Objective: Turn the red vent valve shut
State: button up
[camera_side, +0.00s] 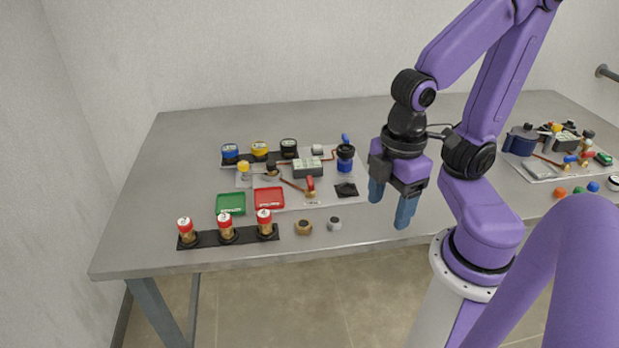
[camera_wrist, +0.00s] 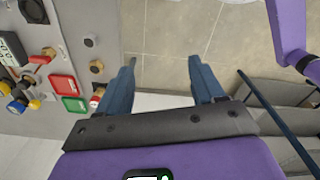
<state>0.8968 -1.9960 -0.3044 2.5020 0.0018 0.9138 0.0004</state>
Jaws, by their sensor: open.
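The red vent valve (camera_side: 310,185) has a red handle on a brass body at the end of a copper pipe, on a light plate (camera_side: 327,199) on the table. Its handle stands roughly upright in the side view. In the wrist view the red handle (camera_wrist: 40,59) shows at the left. My gripper (camera_side: 391,203) is open and empty, to the right of the valve and above the table's front part. In the wrist view my gripper (camera_wrist: 161,66) has its blue fingers spread, with nothing between them.
A red tray (camera_side: 269,198) and a green tray (camera_side: 231,204) lie left of the valve. Brass (camera_side: 303,228) and grey (camera_side: 334,224) nuts sit in front. A second assembly (camera_side: 540,168) stands far right.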

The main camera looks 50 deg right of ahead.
jog(key=shift+m, duration=0.6)
jog(key=w, duration=0.2)
jog(key=w+r, duration=0.1)
jog(key=w, duration=0.5)
jog(key=shift+a+r, duration=0.15)
jog(key=shift+r, duration=0.1)
jog(key=r+m, duration=0.1)
jog(key=m, duration=0.1)
send_over(310, 180)
notch_tip(310, 180, down, 16)
jog(key=shift+f, duration=0.25)
jog(key=c, duration=1)
